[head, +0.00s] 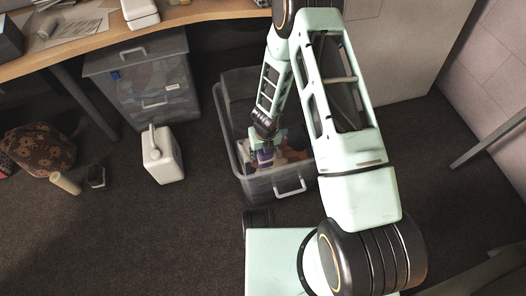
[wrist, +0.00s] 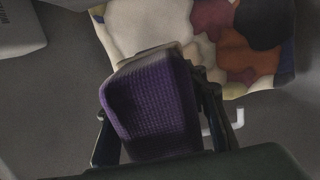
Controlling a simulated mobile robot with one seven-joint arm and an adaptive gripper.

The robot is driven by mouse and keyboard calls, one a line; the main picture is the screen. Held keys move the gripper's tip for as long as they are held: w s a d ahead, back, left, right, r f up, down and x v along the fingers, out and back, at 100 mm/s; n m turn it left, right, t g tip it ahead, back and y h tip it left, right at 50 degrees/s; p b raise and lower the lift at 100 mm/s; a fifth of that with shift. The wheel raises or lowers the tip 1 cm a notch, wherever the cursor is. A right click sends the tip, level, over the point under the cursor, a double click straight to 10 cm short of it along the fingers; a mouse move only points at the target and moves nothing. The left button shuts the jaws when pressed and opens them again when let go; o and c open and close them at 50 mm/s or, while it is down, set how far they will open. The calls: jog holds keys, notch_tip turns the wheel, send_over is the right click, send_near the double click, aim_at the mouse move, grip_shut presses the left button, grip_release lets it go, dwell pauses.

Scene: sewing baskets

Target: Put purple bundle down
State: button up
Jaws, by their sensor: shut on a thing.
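The purple bundle (wrist: 150,105) is a woven, block-like piece held between my gripper's fingers (wrist: 158,88) in the wrist view. In the head view my gripper (head: 264,150) reaches down into the open grey bin (head: 262,187), and the purple bundle (head: 265,157) shows small at its tips. My gripper is shut on the bundle. Cream cloth (wrist: 150,25), orange cloth (wrist: 245,58) and maroon cloth (wrist: 211,18) lie beyond it. Whether the bundle touches these cloths I cannot tell. My arm hides part of the bin.
A lidded grey bin (head: 142,85) stands to the left under the desk (head: 190,14). A white jug (head: 161,155) stands on the carpet left of the open bin. A patterned bag (head: 38,150) and a beige cylinder (head: 65,183) lie far left. The front-left carpet is clear.

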jog(key=shift+f, duration=0.35)
jog(key=shift+r, duration=0.1)
jog(key=o, duration=1.2)
jog(key=r+p, duration=0.2)
jog(key=r, duration=0.2)
jog(key=s+r+p, duration=0.1)
jog(key=r+p, duration=0.1)
jog(key=r, duration=0.2)
jog(key=r+p, duration=0.2)
jog(key=r, duration=0.3)
jog(key=shift+s+d, duration=0.2)
jog(key=shift+s, duration=0.15)
